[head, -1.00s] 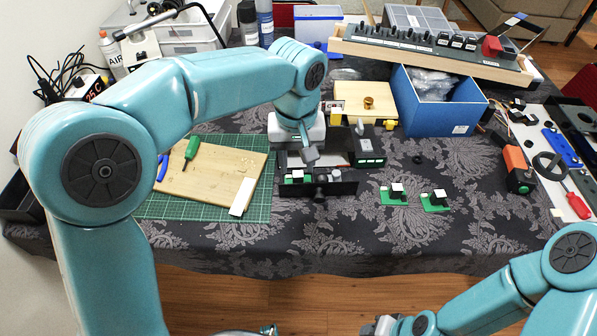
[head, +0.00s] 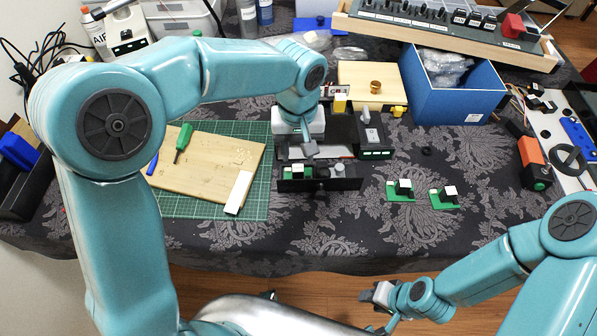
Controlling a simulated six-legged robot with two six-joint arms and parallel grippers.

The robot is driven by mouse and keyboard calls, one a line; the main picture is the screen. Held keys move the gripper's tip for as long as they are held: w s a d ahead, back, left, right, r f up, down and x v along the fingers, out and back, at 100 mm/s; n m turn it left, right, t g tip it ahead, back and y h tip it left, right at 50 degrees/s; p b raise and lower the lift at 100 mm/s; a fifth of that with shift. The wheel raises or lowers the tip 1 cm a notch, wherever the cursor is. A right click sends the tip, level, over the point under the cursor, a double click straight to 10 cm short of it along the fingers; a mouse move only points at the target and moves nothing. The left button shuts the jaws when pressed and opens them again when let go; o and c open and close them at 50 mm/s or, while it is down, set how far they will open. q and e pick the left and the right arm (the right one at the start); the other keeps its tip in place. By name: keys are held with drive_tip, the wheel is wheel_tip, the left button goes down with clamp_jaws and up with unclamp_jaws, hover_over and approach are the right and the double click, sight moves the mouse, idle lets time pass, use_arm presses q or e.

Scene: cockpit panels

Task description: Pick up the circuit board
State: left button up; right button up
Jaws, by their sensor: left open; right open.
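Two small green circuit boards lie on the dark patterned tablecloth right of centre, one (head: 401,193) beside the other (head: 443,201), each carrying a white-topped black block. A third green board (head: 296,173) sits in a black holder (head: 322,184) left of them. My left gripper (head: 308,149) is open and points down just behind that holder, above the dark unit there; its fingertips are small and partly hidden, and I cannot tell if they touch anything. My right gripper (head: 372,294) is open and empty, low in front of the table's edge.
A green cutting mat (head: 257,200) with a wooden board (head: 210,165) lies at left. A blue box (head: 450,100) stands behind the boards. An orange-black device (head: 535,163) is at right. The cloth in front of the two boards is clear.

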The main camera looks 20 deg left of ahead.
sight(298, 170)
use_arm(q)
drive_tip(key=f, duration=0.4)
drive_tip(key=shift+s, duration=0.2)
drive_tip(key=f, duration=0.2)
drive_tip(key=w+f, duration=0.1)
drive_tip(key=f, duration=0.2)
drive_tip(key=shift+a+f, duration=0.1)
drive_tip(key=shift+f, duration=0.15)
drive_tip(key=c, duration=0.7)
